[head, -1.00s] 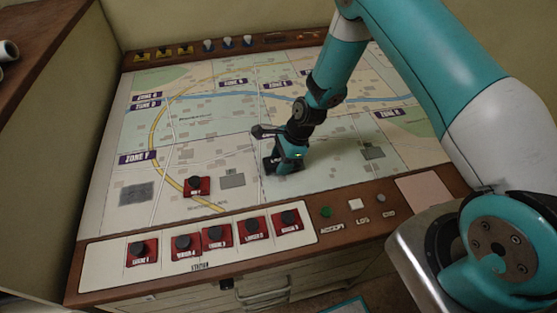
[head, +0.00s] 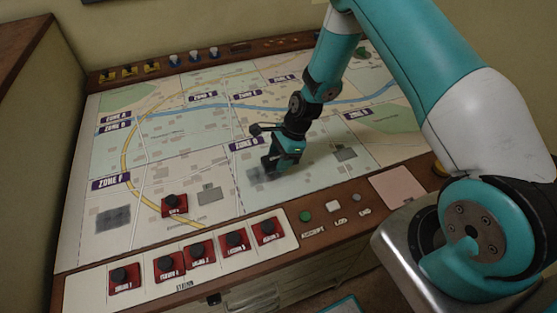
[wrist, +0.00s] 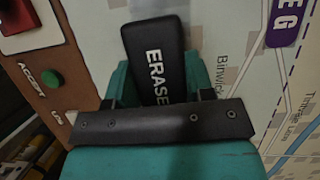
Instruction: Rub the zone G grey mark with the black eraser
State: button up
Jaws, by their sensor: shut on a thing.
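My gripper (head: 272,168) is shut on the black eraser (wrist: 155,62), whose white lettering reads "ERASE" in the wrist view. In the head view the gripper is low over the zone G panel of the map, and the eraser is mostly hidden by it. The purple zone G label (head: 247,143) shows just behind and left of the gripper; part of it is also in the wrist view (wrist: 286,22). A smudgy grey mark (head: 256,174) shows just left of the gripper. I cannot tell whether the eraser touches the map.
A darker grey patch (head: 113,218) lies in zone F. Grey rectangles (head: 210,195) and (head: 344,153) are on the map. A red block with a black knob (head: 174,205) stands on the map; several more line the front strip. A green button (head: 306,216) is at the front edge.

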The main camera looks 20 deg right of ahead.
aim_at(274, 159)
jog(key=shift+r+p, duration=1.8)
jog(key=shift+r, duration=0.85)
jog(key=shift+d+f, duration=0.1)
